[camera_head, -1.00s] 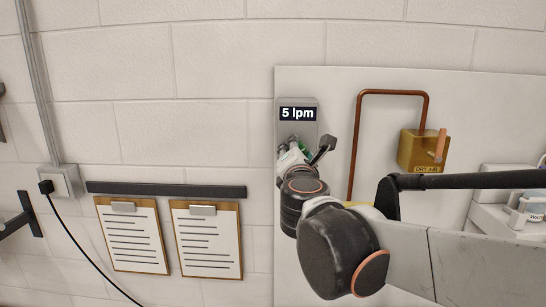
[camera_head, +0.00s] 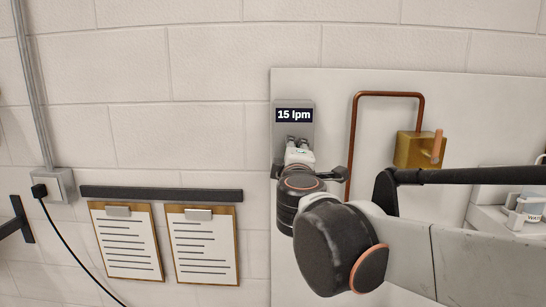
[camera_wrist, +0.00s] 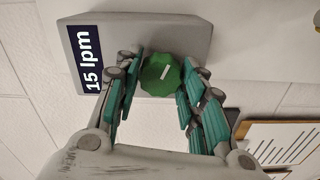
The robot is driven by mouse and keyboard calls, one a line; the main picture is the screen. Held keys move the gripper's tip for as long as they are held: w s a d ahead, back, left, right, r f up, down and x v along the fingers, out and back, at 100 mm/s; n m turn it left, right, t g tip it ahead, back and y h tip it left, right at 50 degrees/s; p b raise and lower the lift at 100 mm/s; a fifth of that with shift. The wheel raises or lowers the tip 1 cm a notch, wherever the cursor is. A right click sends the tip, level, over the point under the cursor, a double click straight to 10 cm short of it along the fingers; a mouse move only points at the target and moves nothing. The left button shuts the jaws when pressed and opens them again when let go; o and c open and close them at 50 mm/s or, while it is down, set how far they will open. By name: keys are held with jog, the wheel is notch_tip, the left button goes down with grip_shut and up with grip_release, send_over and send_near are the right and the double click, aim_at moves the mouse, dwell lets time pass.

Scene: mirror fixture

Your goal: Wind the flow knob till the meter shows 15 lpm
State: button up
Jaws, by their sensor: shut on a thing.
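The flow meter (camera_head: 308,110) is a grey box on the white panel, and its dark display (camera_head: 294,115) reads 15 lpm. The display also reads 15 lpm in the wrist view (camera_wrist: 88,62). The green flow knob (camera_wrist: 161,74) is round with a scalloped edge and a white pointer mark. My gripper (camera_wrist: 158,88) is shut on the knob, one finger on each side of it. In the head view my gripper (camera_head: 298,146) is at the lower part of the meter, and the knob is hidden behind it.
A copper pipe (camera_head: 390,94) runs to a brass box with a lever (camera_head: 418,150) right of the meter. Two clipboards (camera_head: 128,243) hang at the left under a dark rail (camera_head: 160,193). A wall socket (camera_head: 52,187) with a black cord is farther left.

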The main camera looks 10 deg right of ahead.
jog(key=shift+m, duration=1)
jog(key=o, duration=1.1)
jog(key=v, duration=1.2)
